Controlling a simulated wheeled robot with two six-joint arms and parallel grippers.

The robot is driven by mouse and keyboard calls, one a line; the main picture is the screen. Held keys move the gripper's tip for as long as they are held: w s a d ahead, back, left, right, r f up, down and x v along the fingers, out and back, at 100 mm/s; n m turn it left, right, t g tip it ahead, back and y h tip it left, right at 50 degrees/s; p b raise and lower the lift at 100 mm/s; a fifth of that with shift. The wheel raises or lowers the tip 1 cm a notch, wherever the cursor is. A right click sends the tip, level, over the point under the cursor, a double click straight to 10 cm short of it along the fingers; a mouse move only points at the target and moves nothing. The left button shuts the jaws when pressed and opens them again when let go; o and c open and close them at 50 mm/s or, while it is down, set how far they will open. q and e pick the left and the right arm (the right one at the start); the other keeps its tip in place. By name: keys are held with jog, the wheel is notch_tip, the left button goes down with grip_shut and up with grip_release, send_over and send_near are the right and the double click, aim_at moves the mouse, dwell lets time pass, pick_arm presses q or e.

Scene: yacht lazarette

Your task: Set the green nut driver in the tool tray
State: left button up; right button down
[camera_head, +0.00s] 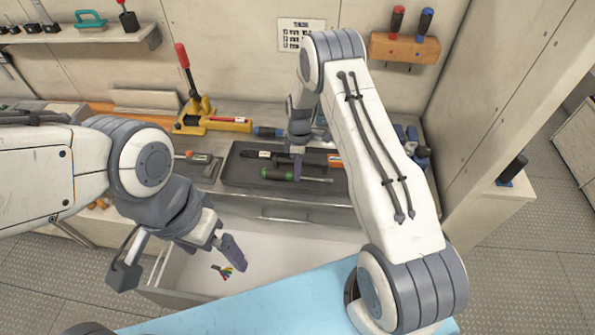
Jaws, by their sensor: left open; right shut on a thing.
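The green nut driver (276,174) has a dark handle with a green end and a thin shaft pointing right. My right gripper (297,171) reaches down from above and is shut on it, near the front end of the handle. The tool tray (236,180) is a dark, shallow tray on the bench, and the driver is over or in it; I cannot tell whether it touches the floor. My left gripper (180,260) is open and empty in front of the bench, over the open drawer, away from the tray.
A dark tool with a red and white band (263,154) and an orange-ended tool (335,160) lie in the tray. A yellow tool with a red lever (198,112) stands behind left. The open drawer (195,270) holds small coloured items. A wooden rack (405,47) hangs behind.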

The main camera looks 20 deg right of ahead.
jog(key=shift+f, duration=0.7)
pick_arm(q)
jog(key=shift+r, duration=0.45)
pick_arm(e)
jog(key=shift+f, duration=0.1)
jog(key=shift+f, duration=0.15)
pick_arm(q)
jog(key=shift+f, duration=0.15)
pick_arm(e)
jog(key=c, duration=1)
grip_release()
